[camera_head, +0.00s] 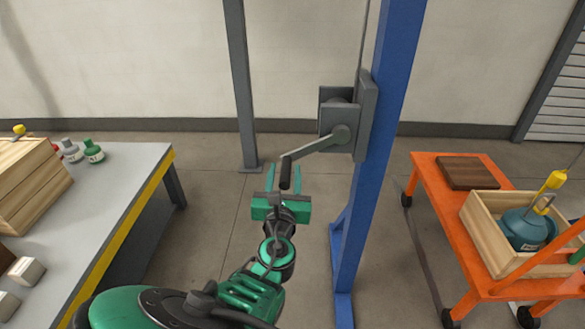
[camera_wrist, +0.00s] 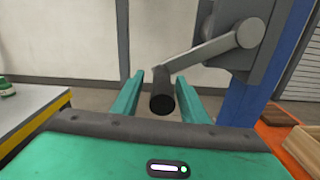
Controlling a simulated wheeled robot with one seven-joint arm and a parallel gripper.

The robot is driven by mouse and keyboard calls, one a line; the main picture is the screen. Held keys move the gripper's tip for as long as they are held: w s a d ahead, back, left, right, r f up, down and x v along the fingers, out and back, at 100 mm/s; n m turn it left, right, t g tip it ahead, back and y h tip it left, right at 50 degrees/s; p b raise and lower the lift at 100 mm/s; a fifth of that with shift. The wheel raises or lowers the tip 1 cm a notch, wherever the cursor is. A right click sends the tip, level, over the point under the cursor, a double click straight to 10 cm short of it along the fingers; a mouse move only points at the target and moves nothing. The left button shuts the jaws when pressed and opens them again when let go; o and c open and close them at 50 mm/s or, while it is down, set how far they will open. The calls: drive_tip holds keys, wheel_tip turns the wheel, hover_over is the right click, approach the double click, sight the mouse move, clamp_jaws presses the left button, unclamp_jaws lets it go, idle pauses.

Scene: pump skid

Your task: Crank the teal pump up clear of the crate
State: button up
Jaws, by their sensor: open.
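The teal pump (camera_head: 526,228) sits inside the wooden crate (camera_head: 483,235) on the orange cart at the right, with a yellow hook block (camera_head: 554,182) at its top. The grey winch (camera_head: 350,118) is mounted on the blue post. Its crank arm (camera_head: 318,146) reaches left and slightly down to a black handle (camera_head: 286,172). My gripper (camera_head: 284,178) is open around the handle's position. In the wrist view the black handle (camera_wrist: 162,98) lies between the two green fingers (camera_wrist: 162,96), with gaps on both sides. I cannot tell how deep it sits between them.
The blue post (camera_head: 378,150) stands right of my arm, and a grey post (camera_head: 241,90) stands behind. The orange cart (camera_head: 428,188) also carries a dark wooden block (camera_head: 468,172). A grey bench (camera_head: 120,185) with bottles and crates is at the left.

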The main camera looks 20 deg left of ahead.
drive_tip(key=shift+w, duration=0.15)
drive_tip(key=shift+d, duration=0.1)
clamp_jaws()
drive_tip(key=shift+r, duration=0.1)
